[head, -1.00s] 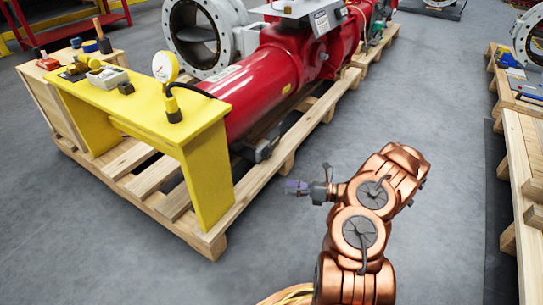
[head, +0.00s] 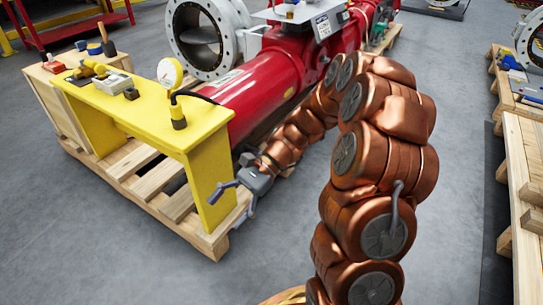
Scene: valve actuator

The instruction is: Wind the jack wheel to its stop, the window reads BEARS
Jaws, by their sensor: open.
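The red valve actuator (head: 236,100) lies on a wooden pallet, its near end behind a yellow bench (head: 222,170). I cannot make out the jack wheel or a reading window; the bench and my arm hide parts of the actuator. A small grey fitting (head: 246,158) shows low by the actuator's near end. My gripper (head: 225,212) is open and empty, low in front of the bench's right leg, with its fingers spread to the lower left. I cannot tell whether it touches the leg.
A pressure gauge (head: 170,73) stands on the bench, with a black hose to the actuator. Small parts lie on the bench's left end. A large grey flanged valve (head: 201,48) stands behind. Another wooden pallet (head: 524,150) is at the right.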

